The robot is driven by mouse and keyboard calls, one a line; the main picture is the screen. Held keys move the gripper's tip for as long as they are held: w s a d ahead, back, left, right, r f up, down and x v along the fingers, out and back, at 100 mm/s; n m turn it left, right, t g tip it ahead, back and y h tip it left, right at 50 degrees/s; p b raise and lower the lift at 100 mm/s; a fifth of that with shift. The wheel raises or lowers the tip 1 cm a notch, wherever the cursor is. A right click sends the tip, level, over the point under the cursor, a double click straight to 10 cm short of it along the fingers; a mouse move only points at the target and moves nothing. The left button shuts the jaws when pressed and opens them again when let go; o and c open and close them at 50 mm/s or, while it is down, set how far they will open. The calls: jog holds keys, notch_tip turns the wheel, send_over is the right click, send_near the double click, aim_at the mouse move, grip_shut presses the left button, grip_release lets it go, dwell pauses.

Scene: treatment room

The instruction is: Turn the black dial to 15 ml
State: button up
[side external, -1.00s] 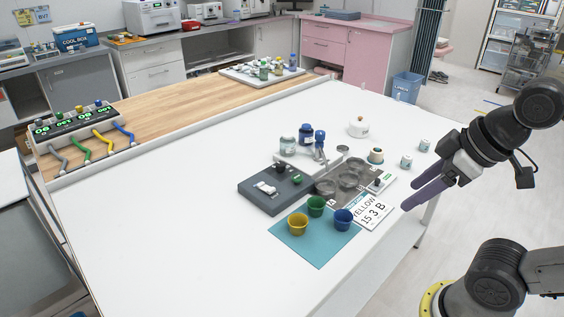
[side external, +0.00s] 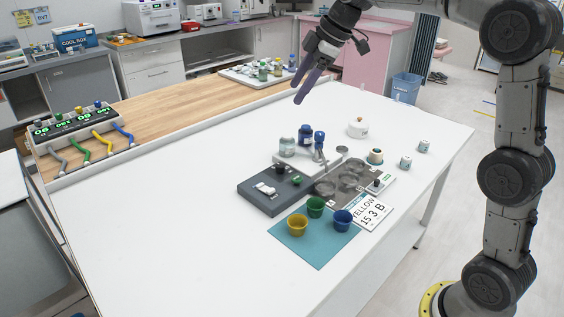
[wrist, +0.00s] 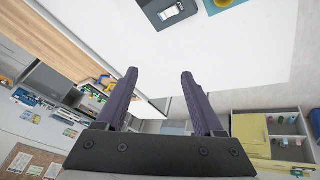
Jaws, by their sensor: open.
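Small black knobs show in the side view. One black knob (side external: 281,168) stands on a dark grey box (side external: 262,199), beside a green one. Another black knob (side external: 376,182) is on a small pale unit. I cannot read a millilitre scale on either, nor tell which is the named dial. A card (side external: 371,214) reads "YELLOW 15 3 B". My gripper (side external: 297,94) is open and empty, high over the table's far part, apart from all these. In the wrist view its two purple fingers (wrist: 157,75) are spread, with part of the dark box (wrist: 148,8) at the top edge.
A teal mat (side external: 292,254) holds yellow, green and blue cups. Bottles and a grey tray with round dishes stand behind it. A console (side external: 62,128) with green displays, coloured knobs and cables is at left. The white table's left and front (side external: 150,230) are clear.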

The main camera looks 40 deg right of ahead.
jog(key=w+d+f, duration=0.6)
jog(key=w+f, duration=0.2)
jog(key=f, duration=0.1)
jog(key=m+g, duration=0.2)
send_near(280, 165)
jog(key=shift+y, duration=0.4)
jog(key=x, duration=0.8)
jog(key=shift+d+f, duration=0.3)
jog(key=shift+f, duration=0.05)
grip_shut()
